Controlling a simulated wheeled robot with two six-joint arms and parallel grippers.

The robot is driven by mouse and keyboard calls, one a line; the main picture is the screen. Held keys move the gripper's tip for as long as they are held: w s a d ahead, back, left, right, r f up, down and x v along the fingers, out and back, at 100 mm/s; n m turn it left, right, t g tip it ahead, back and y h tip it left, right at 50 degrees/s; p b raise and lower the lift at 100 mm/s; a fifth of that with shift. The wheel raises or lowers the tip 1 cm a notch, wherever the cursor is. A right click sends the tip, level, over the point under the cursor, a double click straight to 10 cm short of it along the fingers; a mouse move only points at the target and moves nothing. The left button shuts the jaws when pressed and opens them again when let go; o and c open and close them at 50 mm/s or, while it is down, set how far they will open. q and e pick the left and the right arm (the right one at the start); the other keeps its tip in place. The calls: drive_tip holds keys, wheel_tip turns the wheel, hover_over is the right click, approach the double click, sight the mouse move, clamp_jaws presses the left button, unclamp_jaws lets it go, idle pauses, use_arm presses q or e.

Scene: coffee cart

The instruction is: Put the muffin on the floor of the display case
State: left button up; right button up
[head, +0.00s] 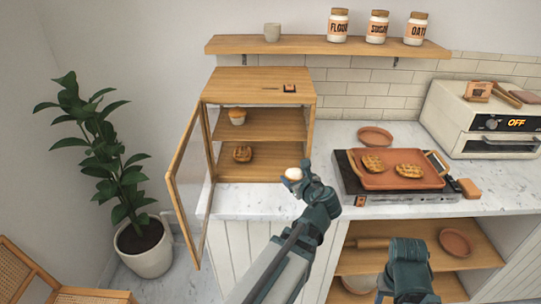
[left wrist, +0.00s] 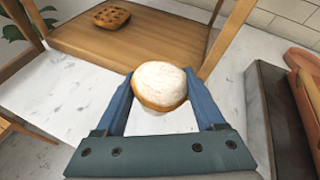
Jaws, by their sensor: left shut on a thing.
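My left gripper (head: 298,180) is shut on a round pastry with a white powdery top and a tan underside (left wrist: 160,85). It holds the pastry in front of the display case's lower right corner, outside the case. The pastry also shows in the head view (head: 293,174). I cannot tell if it is a muffin. The wooden display case (head: 310,130) has its glass door (head: 187,185) swung open to the left. A muffin-shaped pastry (head: 237,116) sits on its middle shelf. A brown pastry (head: 241,153) lies on the case floor (head: 275,174), at left. My right gripper (head: 408,275) is low at the right, its fingers unclear.
The right part of the case floor is clear. A tray (head: 402,182) with two brown pastries stands on a dark burner to the right. Plates, a toaster oven (head: 483,120) and a high shelf (head: 300,46) with jars are farther off. A potted plant (head: 100,150) stands left.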

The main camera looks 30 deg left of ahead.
use_arm(q)
hover_over(279, 160)
drive_tip(key=s+d, duration=0.3)
drive_tip(key=shift+w+a, duration=0.15)
drive_tip(key=shift+w, duration=0.05)
drive_tip(key=w+a, duration=0.3)
drive_tip(key=shift+a, duration=0.1)
drive_tip(key=shift+s+f+b, duration=0.2)
drive_tip(key=shift+f+b, duration=0.6)
drive_tip(key=shift+f, duration=0.05)
drive_tip(key=shift+f, duration=0.1)
drive_tip(key=o, duration=1.2)
